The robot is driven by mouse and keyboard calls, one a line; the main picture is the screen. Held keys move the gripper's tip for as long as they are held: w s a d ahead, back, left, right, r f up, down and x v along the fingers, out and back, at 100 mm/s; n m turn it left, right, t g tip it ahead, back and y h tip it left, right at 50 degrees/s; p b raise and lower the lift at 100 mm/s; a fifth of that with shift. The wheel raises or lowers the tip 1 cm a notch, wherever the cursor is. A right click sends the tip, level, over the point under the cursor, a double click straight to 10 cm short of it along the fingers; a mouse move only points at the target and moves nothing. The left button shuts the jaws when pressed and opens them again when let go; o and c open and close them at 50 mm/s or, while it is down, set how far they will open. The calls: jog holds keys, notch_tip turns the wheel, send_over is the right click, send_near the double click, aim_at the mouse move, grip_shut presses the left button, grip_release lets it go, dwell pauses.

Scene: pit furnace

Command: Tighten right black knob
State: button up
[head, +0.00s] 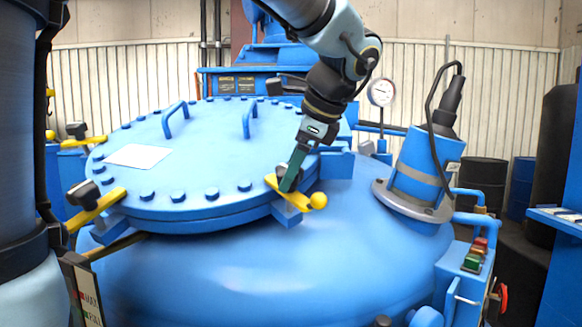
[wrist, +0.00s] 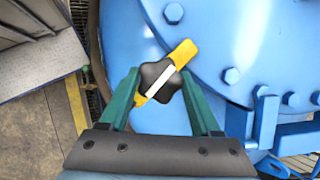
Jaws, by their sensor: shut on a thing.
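The right black knob (wrist: 158,81) sits on a yellow clamp bar at the rim of the blue lid. It is lobed and carries a white stripe across its top. In the head view my gripper (head: 290,178) reaches down onto it and hides most of the knob. In the wrist view the green fingers of my gripper (wrist: 158,90) stand on either side of the knob and are shut on it. The yellow clamp bar (head: 318,201) with its ball end shows beside the fingers; it also runs up to the right in the wrist view (wrist: 183,55).
The blue lid (head: 200,140) has bolts around its rim and two handles (head: 175,118). Another black knob (head: 83,194) on a yellow bar is at the left rim. A blue cylinder (head: 418,165), a gauge (head: 381,92) and a button box (head: 475,255) stand to the right.

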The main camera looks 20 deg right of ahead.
jog(key=shift+m+t, duration=0.3)
jog(key=shift+m, duration=0.4)
jog(key=o, duration=1.4)
jog(key=shift+c, duration=0.2)
jog(key=b+v, duration=0.1)
jog(key=v, duration=1)
jog(key=shift+a+f, duration=0.1)
